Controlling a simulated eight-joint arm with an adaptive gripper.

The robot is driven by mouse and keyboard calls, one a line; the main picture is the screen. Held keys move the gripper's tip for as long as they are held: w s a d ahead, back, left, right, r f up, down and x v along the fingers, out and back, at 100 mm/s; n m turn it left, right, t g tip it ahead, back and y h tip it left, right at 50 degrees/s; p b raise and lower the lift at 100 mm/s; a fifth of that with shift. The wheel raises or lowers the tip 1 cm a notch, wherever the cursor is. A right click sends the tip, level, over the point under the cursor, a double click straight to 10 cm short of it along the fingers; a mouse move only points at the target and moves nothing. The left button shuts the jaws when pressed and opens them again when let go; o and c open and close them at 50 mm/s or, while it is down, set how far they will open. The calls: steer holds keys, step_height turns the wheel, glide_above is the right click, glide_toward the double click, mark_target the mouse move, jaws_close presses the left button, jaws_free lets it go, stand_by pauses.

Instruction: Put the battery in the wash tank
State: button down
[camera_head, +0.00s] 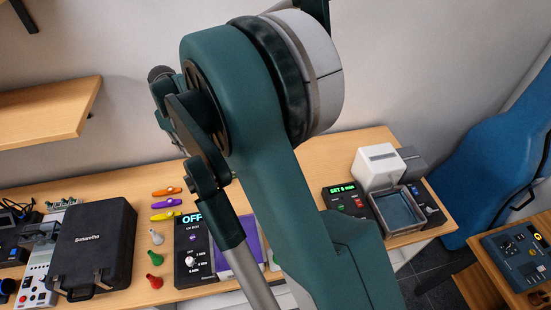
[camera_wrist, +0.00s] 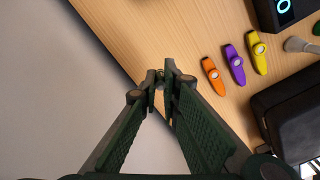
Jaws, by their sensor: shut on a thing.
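In the wrist view my gripper (camera_wrist: 163,82) has its two dark green fingers closed together at the tips, over the table's back edge by the wall. A small thing, pale and partly hidden, shows between the fingertips; it is likely the battery (camera_wrist: 160,73), but too little of it shows to be sure. In the head view the fingertips and the held thing are hidden behind my arm. The wash tank (camera_head: 419,229) looks to be the open grey basin at the right end of the table, well apart from my gripper.
Orange (camera_wrist: 212,75), purple (camera_wrist: 234,64) and yellow (camera_wrist: 257,52) kazoos lie right of my gripper. A black case (camera_head: 93,245) and a black box reading OFF (camera_head: 191,248) stand nearby. A white box (camera_head: 379,167) and a timer reading SET 8 min (camera_head: 344,197) stand beside the basin.

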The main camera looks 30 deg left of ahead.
steer(key=shift+r, duration=0.1)
step_height(320, 180, up, 7)
steer(key=shift+w+d+f, duration=0.1)
steer(key=shift+w+d, duration=0.05)
steer(key=w+d+m, duration=0.3)
steer(key=w+d, duration=0.5)
steer(key=d, duration=0.4)
steer(key=w+d+r+m, duration=0.1)
steer(key=w+d+m, duration=0.2)
steer(key=w+d, duration=0.7)
steer(key=w+d+m, duration=0.3)
steer(key=w+d, duration=0.2)
steer(key=d, duration=1)
steer(key=s+d+m, duration=0.1)
steer(key=d+m, duration=0.2)
steer(key=d, duration=1.1)
steer(key=s+d+f+m, duration=0.1)
steer(key=d+m, duration=0.2)
steer(key=d, duration=1.1)
steer(key=s+d+m, duration=0.2)
steer(key=d+m, duration=0.1)
steer(key=d, duration=1.1)
steer(key=shift+w+a+f, duration=0.1)
steer(key=shift+f, duration=1.2)
steer(key=shift+w+f, duration=0.1)
steer(key=shift+f, duration=1.2)
